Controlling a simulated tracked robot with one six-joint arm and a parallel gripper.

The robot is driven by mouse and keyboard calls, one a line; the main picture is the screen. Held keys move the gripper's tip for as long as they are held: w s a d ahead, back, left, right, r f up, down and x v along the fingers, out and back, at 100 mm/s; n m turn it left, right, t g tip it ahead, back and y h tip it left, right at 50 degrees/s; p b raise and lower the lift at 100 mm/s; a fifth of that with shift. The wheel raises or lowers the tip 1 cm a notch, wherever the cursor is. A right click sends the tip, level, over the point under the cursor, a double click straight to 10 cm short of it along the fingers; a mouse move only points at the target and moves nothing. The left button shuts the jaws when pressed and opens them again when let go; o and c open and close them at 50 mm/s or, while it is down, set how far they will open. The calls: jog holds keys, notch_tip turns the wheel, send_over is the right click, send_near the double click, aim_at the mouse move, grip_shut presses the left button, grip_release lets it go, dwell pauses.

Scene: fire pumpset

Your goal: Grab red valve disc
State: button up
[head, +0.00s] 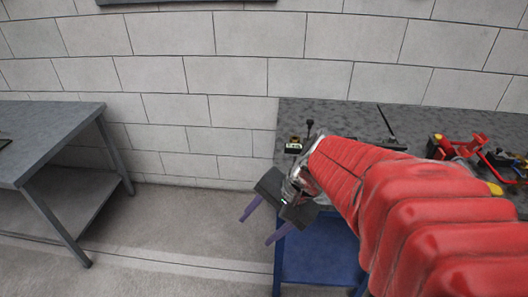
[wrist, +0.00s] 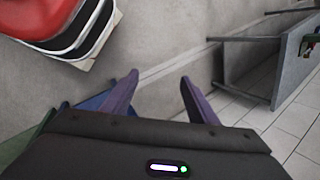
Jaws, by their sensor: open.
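I cannot clearly make out a red valve disc in either view. Red parts with yellow ends (head: 480,150) lie on the speckled grey top of the blue bench at the right of the head view, partly hidden by my red arm. My gripper (head: 262,222) hangs off the bench's left front corner, its purple fingers pointing down and left. In the wrist view my gripper (wrist: 157,80) is open, with nothing between the fingers and bare floor beyond. A rounded red, black and white object (wrist: 65,25) fills the upper left there; I cannot tell what it is.
A small black and yellow fitting (head: 293,146) sits near the bench's (head: 345,118) left edge. A thin dark rod (head: 387,122) lies farther right. A grey table (head: 50,135) stands at the left, with clear floor between. A block wall (head: 190,80) runs behind.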

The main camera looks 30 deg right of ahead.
jog(key=d+f+m+t, duration=0.2)
jog(key=d+m+t, duration=0.1)
jog(key=d+m, duration=0.4)
jog(key=d+f+m+t+h, duration=0.1)
jog(key=d+f+m+t, duration=0.1)
jog(key=d+m, duration=0.5)
jog(key=d+f+m+t, duration=0.3)
jog(key=d+m, duration=0.5)
jog(key=d, duration=0.7)
jog(key=shift+d+t+h, duration=0.2)
jog(key=shift+t+h, duration=0.1)
jog(key=shift+t, duration=0.6)
jog(key=shift+f, duration=0.1)
jog(key=x, duration=0.8)
jog(key=shift+w+a+f, duration=0.1)
jog(key=shift+w+f, duration=0.05)
